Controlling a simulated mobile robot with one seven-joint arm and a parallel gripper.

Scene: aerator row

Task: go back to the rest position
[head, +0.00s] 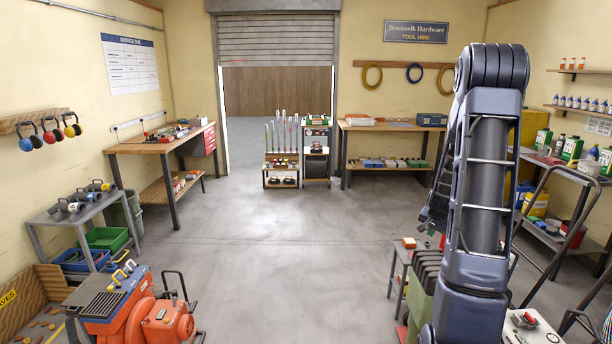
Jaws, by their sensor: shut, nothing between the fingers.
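My arm stands at the right of the head view, rising from the bottom to a bend near the top. The forearm folds down behind the upper arm, on its left side. My gripper (431,219) is the small dark end of that folded part, pointing down above a small bench (398,262). It is shut with nothing in it. The upper arm hides part of the wrist, and the fingertips are hard to make out. No object is held.
An orange machine (162,322) stands at the front left, beside a grey cart (90,212). A green machine (421,292) and dark tube handles (548,262) stand close around my arm. Workbenches (150,146) line the walls. The middle floor (290,265) is clear towards the shuttered doorway (276,45).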

